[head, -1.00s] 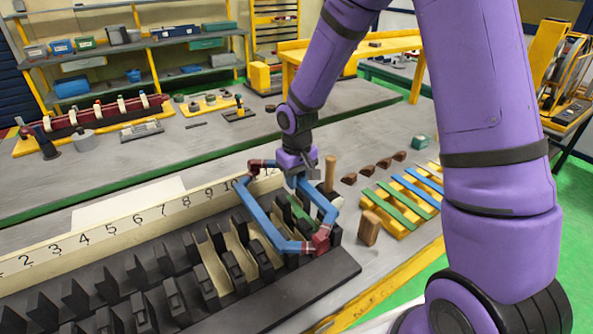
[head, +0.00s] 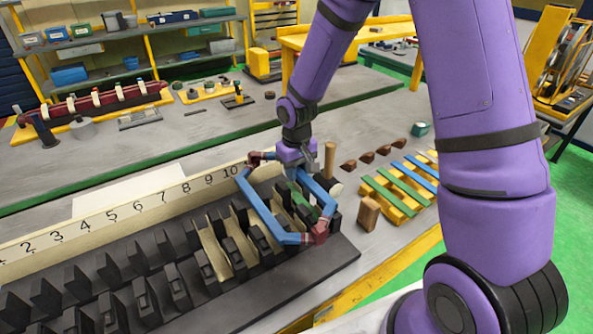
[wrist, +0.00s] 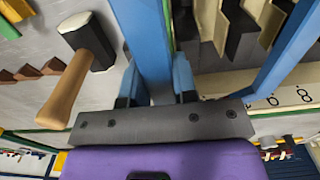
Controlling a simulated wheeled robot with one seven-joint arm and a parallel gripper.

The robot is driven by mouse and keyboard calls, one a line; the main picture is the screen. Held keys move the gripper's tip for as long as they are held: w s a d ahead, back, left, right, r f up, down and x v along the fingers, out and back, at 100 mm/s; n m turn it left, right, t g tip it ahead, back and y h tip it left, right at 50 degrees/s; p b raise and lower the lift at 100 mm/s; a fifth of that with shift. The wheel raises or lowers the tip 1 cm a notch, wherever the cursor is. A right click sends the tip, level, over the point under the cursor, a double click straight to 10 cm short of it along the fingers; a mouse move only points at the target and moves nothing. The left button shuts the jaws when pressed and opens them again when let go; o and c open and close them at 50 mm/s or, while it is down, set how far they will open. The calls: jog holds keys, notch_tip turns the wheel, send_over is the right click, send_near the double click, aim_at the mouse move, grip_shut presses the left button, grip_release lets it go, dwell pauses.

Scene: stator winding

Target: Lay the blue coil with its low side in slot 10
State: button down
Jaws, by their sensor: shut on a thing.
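The blue coil (head: 257,208) is a six-sided loop with dark red end pieces. It is over the right part of the black slotted stator (head: 330,262), by the labels around 10. My gripper (head: 303,172) is shut on the coil's right long side, which also shows between the fingers in the wrist view (wrist: 146,45). The coil's left long side passes over the stator teeth near beige-lined slots. I cannot tell whether it is inside a slot. Slot 10's label (head: 229,170) is on the pale number strip (head: 150,206); the labels further right are hidden by the coil and my gripper.
A mallet with a wooden handle (wrist: 68,90) lies beside the stator. A wooden block (head: 369,213) and a yellow rack with green and blue strips (head: 403,205) stand to the right. A green strip (head: 298,196) lies within the coil's outline.

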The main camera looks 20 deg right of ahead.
jog(key=shift+f, duration=1.3)
jog(key=c, duration=0.8)
grip_release()
jog(key=shift+r, duration=0.9)
jog(key=shift+r, duration=3.65)
notch_tip(320, 180, up, 11)
jog(key=shift+f, duration=0.1)
